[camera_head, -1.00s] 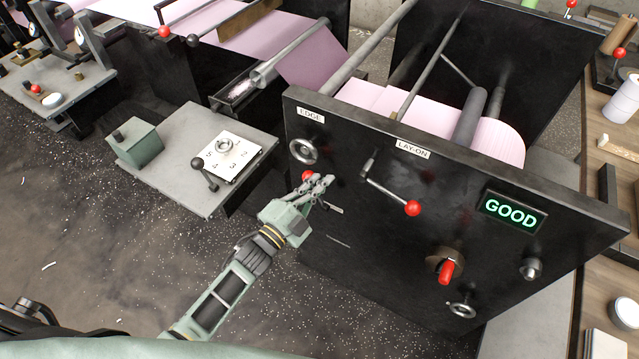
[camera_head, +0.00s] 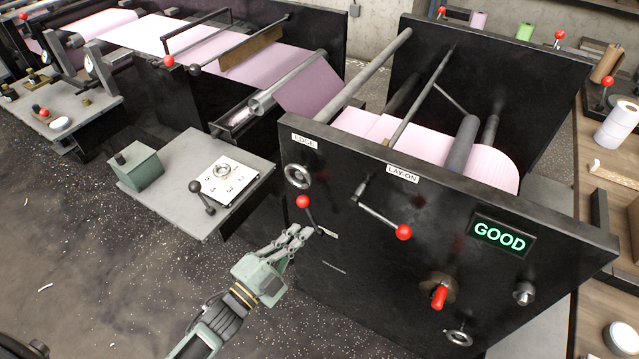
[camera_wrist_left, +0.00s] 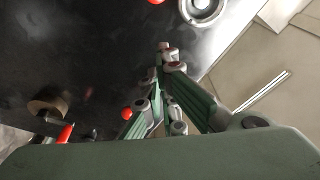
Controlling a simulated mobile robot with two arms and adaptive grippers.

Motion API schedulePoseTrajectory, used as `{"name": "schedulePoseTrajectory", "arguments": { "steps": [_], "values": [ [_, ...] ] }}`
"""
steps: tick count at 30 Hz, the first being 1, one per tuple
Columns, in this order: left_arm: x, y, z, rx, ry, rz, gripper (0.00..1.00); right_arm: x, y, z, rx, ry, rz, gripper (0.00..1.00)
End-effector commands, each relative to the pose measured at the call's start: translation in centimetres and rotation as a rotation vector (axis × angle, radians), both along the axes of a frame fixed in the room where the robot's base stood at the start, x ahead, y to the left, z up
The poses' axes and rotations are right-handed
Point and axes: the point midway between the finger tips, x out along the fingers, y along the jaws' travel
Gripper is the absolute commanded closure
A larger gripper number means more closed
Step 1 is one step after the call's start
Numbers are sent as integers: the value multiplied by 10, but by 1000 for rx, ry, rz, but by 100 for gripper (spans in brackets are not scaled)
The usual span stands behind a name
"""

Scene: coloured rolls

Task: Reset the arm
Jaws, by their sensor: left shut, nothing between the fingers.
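My left gripper (camera_head: 300,236) is shut and empty in the head view, low in front of the black machine panel (camera_head: 350,262). Its fingertips are just below a small lever with a red ball knob (camera_head: 303,202); I cannot tell whether they touch the panel. In the left wrist view my left gripper (camera_wrist_left: 165,50) has its fingertips together, with the dark panel (camera_wrist_left: 80,50) behind. My right gripper is not in view.
The panel bears an EDGE handwheel (camera_head: 298,176), a LAY-ON crank with a red knob (camera_head: 403,232), a red handle (camera_head: 439,296) and a green GOOD display (camera_head: 499,236). A grey table with a dial plate (camera_head: 230,178) stands left. Speckled floor (camera_head: 90,250) is open at lower left.

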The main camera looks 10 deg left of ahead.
Motion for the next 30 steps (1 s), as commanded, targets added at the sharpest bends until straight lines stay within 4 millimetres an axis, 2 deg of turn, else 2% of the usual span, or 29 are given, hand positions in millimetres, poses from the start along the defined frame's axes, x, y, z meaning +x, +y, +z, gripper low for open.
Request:
{"name": "schedulePoseTrajectory", "arguments": {
  "steps": [5,8,11,14,16,18,20,21,23,24,26,27,30],
  "values": [
    [-1,1,-1,-1,4,2,100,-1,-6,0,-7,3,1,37],
    [-1,6,-20,-11,56,21,100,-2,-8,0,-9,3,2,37],
    [-4,17,-66,-39,180,69,100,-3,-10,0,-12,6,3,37],
    [-18,35,-134,-78,366,146,100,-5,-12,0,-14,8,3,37],
    [-37,46,-184,-110,506,207,100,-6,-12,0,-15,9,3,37],
    [-60,57,-232,-138,643,270,100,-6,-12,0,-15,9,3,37],
    [-85,64,-270,-163,757,326,100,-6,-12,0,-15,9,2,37],
    [-104,69,-295,-179,835,364,100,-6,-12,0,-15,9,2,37],
    [-135,75,-329,-201,947,423,100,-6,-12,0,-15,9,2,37],
    [-157,78,-350,-215,1021,464,100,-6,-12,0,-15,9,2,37],
    [-193,83,-379,-232,1130,525,100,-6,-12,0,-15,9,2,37],
    [-219,84,-396,-244,1202,566,100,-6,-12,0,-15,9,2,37],
    [-281,87,-429,-267,1366,668,100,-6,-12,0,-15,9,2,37]
  ]
}}
